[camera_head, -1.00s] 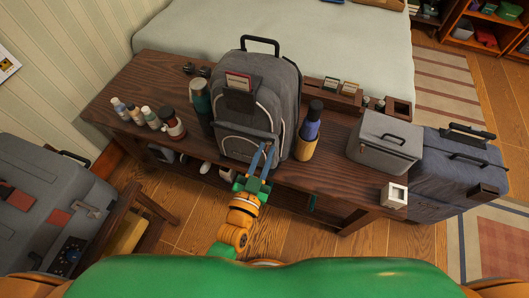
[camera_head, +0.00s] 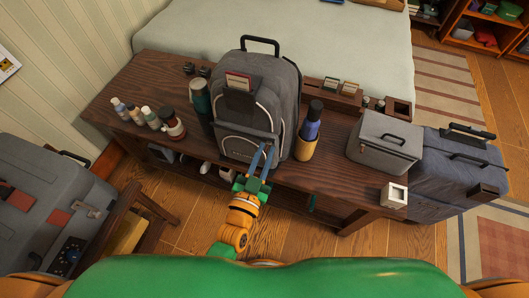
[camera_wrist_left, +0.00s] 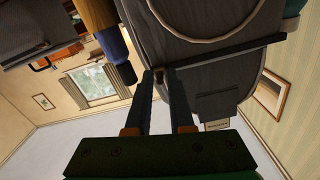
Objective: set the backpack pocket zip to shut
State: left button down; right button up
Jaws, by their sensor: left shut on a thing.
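The grey backpack (camera_head: 262,85) stands upright on the dark wooden bench. Its front pocket (camera_head: 246,146) faces me, with a pale curved zip line along its top. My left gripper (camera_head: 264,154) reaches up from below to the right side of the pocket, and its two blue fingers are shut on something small. In the left wrist view the left gripper (camera_wrist_left: 163,76) has a small brown piece, looking like the zip pull (camera_wrist_left: 158,75), between its fingertips, close to the backpack (camera_wrist_left: 205,55). The fingers partly hide the pocket's right edge. My right gripper is not in view.
On the bench (camera_head: 320,187), a dark green flask (camera_head: 200,103) stands left of the backpack and a blue and yellow bottle (camera_head: 308,132) stands close to its right. Several small bottles (camera_head: 146,116) are further left. A grey case (camera_head: 384,143) sits at the right.

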pick_arm(q)
jog(key=shift+a, duration=0.15)
jog(key=w+a, duration=0.1)
jog(key=a, duration=0.4)
jog(key=w+a, duration=0.2)
jog(key=a, duration=0.3)
jog(key=w+a, duration=0.2)
jog(key=a, duration=0.3)
jog(key=shift+f, duration=0.1)
jog(key=shift+a, duration=0.35)
jog(key=c, duration=0.9)
grip_release()
jog(key=shift+a, duration=0.1)
jog(key=shift+c, duration=0.2)
send_near(211, 125)
jog(key=shift+s+a, duration=0.25)
jog(key=shift+s, duration=0.4)
